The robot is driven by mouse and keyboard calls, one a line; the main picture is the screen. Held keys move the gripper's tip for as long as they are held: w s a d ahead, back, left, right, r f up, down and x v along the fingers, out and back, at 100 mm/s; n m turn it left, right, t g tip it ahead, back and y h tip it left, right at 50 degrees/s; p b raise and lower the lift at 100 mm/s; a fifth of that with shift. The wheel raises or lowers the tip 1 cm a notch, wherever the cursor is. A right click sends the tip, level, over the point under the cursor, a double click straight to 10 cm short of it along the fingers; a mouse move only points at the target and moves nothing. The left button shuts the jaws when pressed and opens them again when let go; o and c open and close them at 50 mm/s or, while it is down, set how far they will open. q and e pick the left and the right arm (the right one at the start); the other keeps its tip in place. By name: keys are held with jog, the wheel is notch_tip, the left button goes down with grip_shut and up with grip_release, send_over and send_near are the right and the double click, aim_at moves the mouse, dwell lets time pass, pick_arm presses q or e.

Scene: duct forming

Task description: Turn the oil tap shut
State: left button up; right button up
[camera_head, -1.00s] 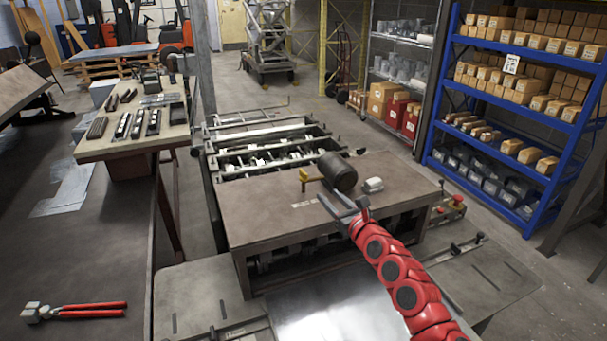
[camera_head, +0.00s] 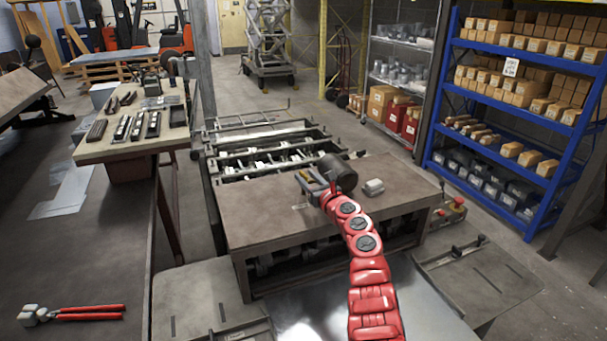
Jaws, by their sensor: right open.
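The oil tap belongs to a dark cylinder (camera_head: 341,173) lying on the brown machine top (camera_head: 262,212). My left gripper is not in view.
A red emergency button (camera_head: 459,201) is at the machine's right. Red-handled pliers (camera_head: 85,313) lie on the left bench. A tool table (camera_head: 130,150) stands at left and a blue shelf (camera_head: 510,110) at right.

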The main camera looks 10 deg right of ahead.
jog(key=shift+w+f, duration=0.1)
jog(key=shift+w, duration=0.7)
jog(key=shift+w+a+b, duration=0.35)
jog(key=shift+w+a, duration=0.05)
jog(key=shift+w, duration=0.05)
grip_shut()
jog(key=shift+r, duration=0.2)
